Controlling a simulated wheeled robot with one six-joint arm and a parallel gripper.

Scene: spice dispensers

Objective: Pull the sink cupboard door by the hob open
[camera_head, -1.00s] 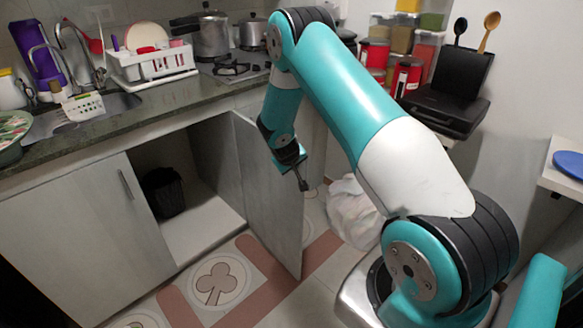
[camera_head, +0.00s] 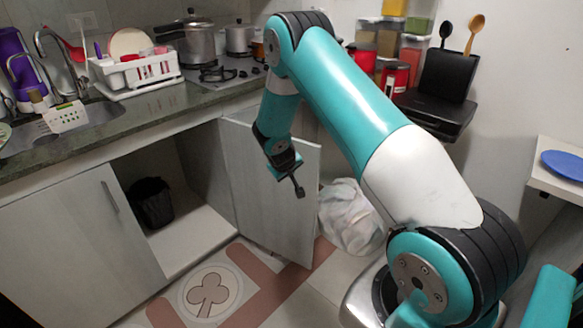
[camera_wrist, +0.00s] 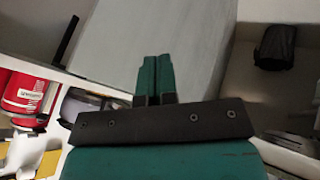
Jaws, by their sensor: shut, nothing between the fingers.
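The sink cupboard door (camera_head: 262,185) by the hob is a pale grey panel, hinged on the right of its opening. It stands wide open, with its inner face towards the head view. My gripper (camera_head: 299,189) is shut and empty, pointing down in front of that inner face near the free edge. In the wrist view the shut fingers (camera_wrist: 154,76) overlap the grey door panel (camera_wrist: 110,45); I cannot tell whether they touch it.
The open cupboard holds a black bin (camera_head: 152,202). The closed cupboard door (camera_head: 75,235) with a handle is to the left. A white bag (camera_head: 350,215) lies on the floor right of the open door. The hob (camera_head: 220,75) with pots is above.

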